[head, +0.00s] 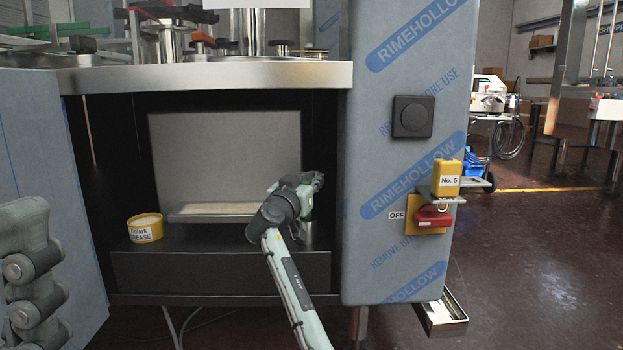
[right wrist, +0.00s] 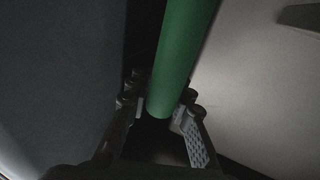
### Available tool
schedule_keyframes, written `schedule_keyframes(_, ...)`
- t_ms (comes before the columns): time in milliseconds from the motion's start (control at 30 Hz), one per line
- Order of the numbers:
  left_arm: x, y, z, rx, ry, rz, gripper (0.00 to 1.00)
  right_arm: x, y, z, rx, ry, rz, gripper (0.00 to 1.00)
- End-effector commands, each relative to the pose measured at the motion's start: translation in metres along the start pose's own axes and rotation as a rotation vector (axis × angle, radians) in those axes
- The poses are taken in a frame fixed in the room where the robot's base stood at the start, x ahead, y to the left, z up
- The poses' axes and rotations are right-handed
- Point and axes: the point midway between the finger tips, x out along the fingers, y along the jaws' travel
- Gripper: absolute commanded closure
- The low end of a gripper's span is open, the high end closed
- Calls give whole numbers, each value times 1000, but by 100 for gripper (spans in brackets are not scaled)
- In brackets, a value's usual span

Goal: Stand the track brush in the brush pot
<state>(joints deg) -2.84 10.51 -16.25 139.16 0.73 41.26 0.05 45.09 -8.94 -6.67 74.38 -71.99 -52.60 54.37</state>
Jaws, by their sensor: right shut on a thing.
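My right gripper (head: 304,185) reaches into the dark bay of the machine, near the bay's right side. In the right wrist view its fingers (right wrist: 160,110) are shut on a smooth green rod (right wrist: 185,45), which looks like the handle of the track brush. The rod slants slightly across that view. The brush's bristles cannot be made out. I cannot clearly identify the brush pot; the area behind my right gripper is partly hidden by it. Only links of my left arm show at the left edge; its gripper is out of view.
A yellow grease tub (head: 145,228) stands at the left of the bay's shelf. A pale ledge (head: 215,210) runs along the back panel. A steel counter edge (head: 200,77) overhangs the bay. A blue wrapped panel (head: 385,180) with a red switch (head: 433,216) bounds the right.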

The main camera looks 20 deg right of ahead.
Motion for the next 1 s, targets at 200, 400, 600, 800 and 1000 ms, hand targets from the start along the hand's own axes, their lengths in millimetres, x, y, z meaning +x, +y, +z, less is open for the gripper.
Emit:
schedule_keyframes(200,0,0,0,0,1,-2,0,0,0,2,-1,0,0,100)
schedule_keyframes(400,0,0,0,-1,2,-3,0,0,0,4,-1,0,0,100)
schedule_keyframes(600,0,0,0,-1,2,-3,0,0,0,5,-1,-1,0,73)
schedule_keyframes(800,0,0,0,-1,2,-3,0,0,0,5,-1,0,0,55)
schedule_keyframes(1000,0,0,-1,-2,2,-2,0,0,0,5,0,0,0,55)
